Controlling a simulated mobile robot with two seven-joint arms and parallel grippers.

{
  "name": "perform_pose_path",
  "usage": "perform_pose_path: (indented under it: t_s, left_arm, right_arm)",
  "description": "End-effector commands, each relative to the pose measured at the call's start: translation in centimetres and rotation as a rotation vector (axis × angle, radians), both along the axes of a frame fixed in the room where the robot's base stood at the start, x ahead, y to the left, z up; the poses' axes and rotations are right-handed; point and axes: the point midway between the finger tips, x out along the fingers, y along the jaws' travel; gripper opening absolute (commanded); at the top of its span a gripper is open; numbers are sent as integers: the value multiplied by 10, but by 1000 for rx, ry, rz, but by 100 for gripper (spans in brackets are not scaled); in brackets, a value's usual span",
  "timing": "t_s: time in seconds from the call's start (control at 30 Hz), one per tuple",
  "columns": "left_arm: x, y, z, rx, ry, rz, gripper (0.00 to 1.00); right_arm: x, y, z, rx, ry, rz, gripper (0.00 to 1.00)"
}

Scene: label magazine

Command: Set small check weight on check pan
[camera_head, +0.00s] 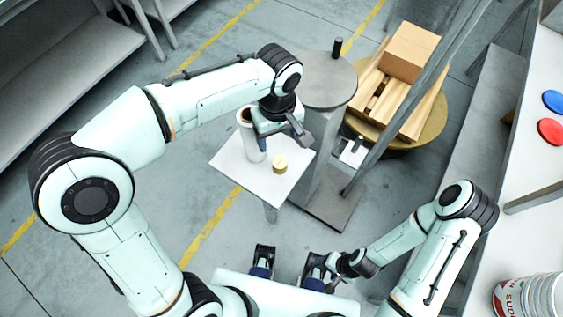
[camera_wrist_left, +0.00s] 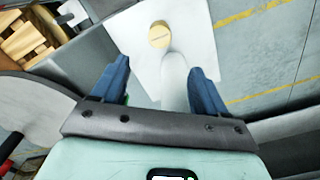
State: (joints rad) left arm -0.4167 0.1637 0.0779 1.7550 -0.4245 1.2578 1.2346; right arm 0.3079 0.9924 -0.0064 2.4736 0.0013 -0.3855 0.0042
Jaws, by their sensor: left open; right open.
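A small brass disc, which looks like the check weight (camera_head: 280,164), rests on a white square stand top (camera_head: 236,166). It also shows in the left wrist view (camera_wrist_left: 159,35). A white upright cylinder (camera_head: 254,145) with a brown-rimmed top stands beside it on the same surface; I cannot tell whether that top is the check pan. My left gripper (camera_head: 292,132) is open and empty above the stand. In the left wrist view its blue fingers (camera_wrist_left: 157,92) are wide apart, with the cylinder (camera_wrist_left: 174,80) seen between them. My right gripper (camera_head: 336,272) is open, low near my body.
A grey round table (camera_head: 318,82) with a black cylinder (camera_head: 338,46) stands just behind the left gripper. A counter with red and blue discs lies at right.

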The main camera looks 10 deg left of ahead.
Motion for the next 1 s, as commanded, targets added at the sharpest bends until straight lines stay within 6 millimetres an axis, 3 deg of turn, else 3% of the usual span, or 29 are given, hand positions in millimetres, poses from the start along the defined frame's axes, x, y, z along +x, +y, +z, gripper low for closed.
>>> perform_pose_path:
  t_s: [0.4,0.67,1.0]
  left_arm:
    - [-1,0,-70,1,5,-1,74]
    - [-1,0,-89,0,3,0,74]
    - [-2,-2,-134,1,3,0,74]
  right_arm:
    - [-3,0,-12,0,2,1,69]
    - [-4,0,-14,0,3,1,69]
    - [-5,0,-19,0,5,1,69]
